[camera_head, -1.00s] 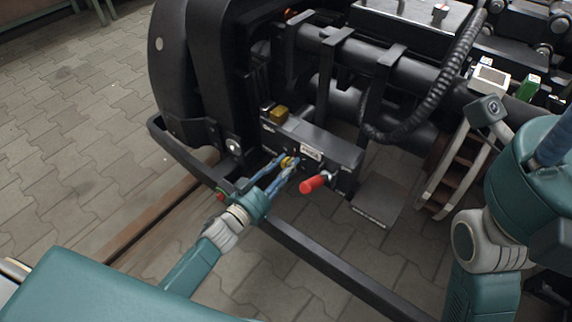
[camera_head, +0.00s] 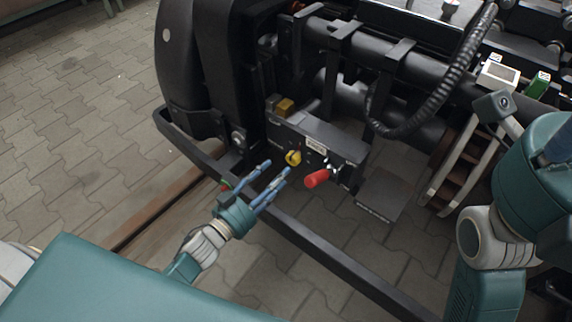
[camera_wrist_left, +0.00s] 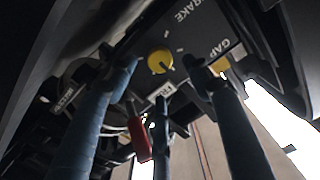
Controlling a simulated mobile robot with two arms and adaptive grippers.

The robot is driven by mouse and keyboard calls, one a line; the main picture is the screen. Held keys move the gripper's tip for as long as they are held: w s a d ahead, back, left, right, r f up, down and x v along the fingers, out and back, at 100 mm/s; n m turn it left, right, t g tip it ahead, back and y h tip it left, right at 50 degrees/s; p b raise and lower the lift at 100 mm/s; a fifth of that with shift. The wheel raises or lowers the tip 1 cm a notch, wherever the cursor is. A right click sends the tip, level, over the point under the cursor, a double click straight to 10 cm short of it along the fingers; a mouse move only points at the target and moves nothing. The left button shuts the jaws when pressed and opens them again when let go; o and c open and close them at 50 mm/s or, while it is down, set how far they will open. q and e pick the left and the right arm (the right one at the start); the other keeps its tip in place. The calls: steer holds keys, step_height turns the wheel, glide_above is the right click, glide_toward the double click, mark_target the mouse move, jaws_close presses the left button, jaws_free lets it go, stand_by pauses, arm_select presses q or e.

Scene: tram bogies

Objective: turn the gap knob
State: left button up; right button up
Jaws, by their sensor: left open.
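The yellow gap knob (camera_head: 293,158) sits on the front face of a dark control box (camera_head: 345,146). In the left wrist view the round knob (camera_wrist_left: 160,61) has a dark pointer line, with white tick marks and the printed words "BRAKE" and "GAP" on the panel around it. My left gripper (camera_head: 276,170) is open and empty, its blue fingers spread in front of and to the left of the knob, apart from it. In the left wrist view its fingers (camera_wrist_left: 160,78) frame the knob. My right gripper is not in view.
A red handle (camera_head: 317,179) sticks out just right of the knob and also shows in the left wrist view (camera_wrist_left: 139,139). A yellow block (camera_head: 285,106) is on top of the box. A black frame bar (camera_head: 330,262) runs below. Paved floor lies at left.

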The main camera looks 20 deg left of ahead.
arm_select(q)
steer(key=shift+v, duration=2.35)
